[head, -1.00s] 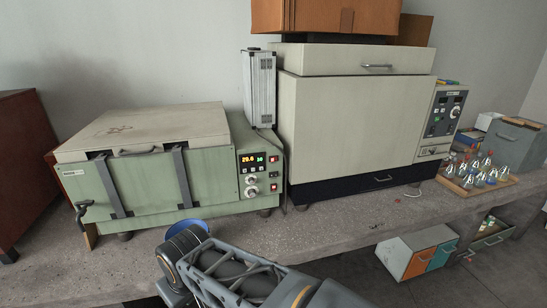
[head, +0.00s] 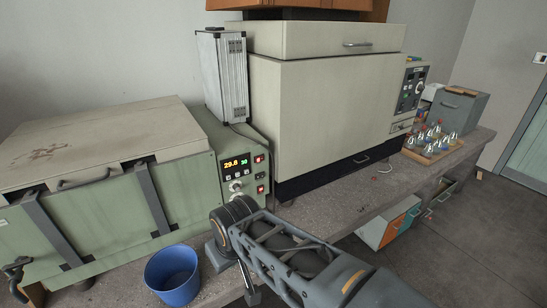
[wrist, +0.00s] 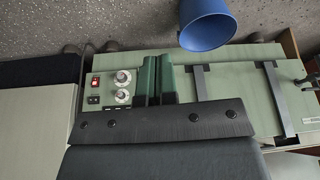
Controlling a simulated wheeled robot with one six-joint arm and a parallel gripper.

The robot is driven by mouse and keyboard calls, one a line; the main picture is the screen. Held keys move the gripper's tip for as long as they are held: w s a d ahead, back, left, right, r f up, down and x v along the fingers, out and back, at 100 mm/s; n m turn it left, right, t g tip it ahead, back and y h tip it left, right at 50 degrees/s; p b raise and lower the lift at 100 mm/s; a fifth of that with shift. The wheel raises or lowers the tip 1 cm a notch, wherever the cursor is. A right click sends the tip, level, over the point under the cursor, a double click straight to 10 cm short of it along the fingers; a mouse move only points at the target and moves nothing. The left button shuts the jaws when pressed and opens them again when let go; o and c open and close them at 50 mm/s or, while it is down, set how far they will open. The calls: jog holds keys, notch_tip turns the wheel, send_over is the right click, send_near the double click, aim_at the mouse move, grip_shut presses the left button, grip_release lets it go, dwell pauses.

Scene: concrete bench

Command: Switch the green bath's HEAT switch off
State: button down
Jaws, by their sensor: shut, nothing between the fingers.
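The green bath (head: 110,218) stands on the bench at left, with a beige lid. Its control panel has a lit display (head: 234,164), knobs, an upper red switch (head: 259,158) and a lower red switch (head: 261,189). Their labels are too small to read, so I cannot tell which is HEAT. The wrist view shows the bath upside down, with one red-lit switch (wrist: 96,83) and two white knobs (wrist: 122,87). My gripper (wrist: 158,57) is shut and empty, its dark green fingers beside the knobs in that picture. In the head view its fingers are hidden.
A blue bucket (head: 172,274) stands in front of the bath; it also shows in the wrist view (wrist: 207,24). A silver case (head: 222,75) stands behind the panel. A large beige oven (head: 325,110) is at right, with a tray of flasks (head: 434,142) beyond.

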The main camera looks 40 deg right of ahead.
jog(key=w+d+r+m+t+y, duration=0.1)
jog(key=w+d+r+m, duration=0.1)
jog(key=w+d+m, duration=0.3)
jog(key=w+d+r+m+t, duration=0.1)
jog(key=w+d+r+m, duration=0.2)
jog(key=w+d+m, duration=0.15)
jog(key=w+d+r+m+t, duration=0.1)
jog(key=d+m, duration=0.3)
jog(key=d, duration=0.4)
jog(key=w+d+r+m+t+h+b, duration=0.1)
jog(key=w+d+r+m+t, duration=0.1)
jog(key=d, duration=0.7)
jog(key=w+r+m, duration=0.1)
jog(key=m, duration=0.1)
jog(key=shift+w+d+m+t, duration=0.15)
jog(key=shift+d+m+t, duration=0.05)
jog(key=shift+m+t, duration=0.15)
jog(key=shift+f, duration=0.1)
jog(key=p, duration=0.2)
send_near(260, 159)
jog(key=w+f, duration=0.3)
jog(key=f, duration=0.2)
jog(key=shift+w+a+f, duration=0.15)
jog(key=shift+w+a, duration=0.1)
jog(key=shift+w, duration=0.2)
jog(key=shift+w+a+f, duration=0.2)
jog(key=shift+w, duration=0.3)
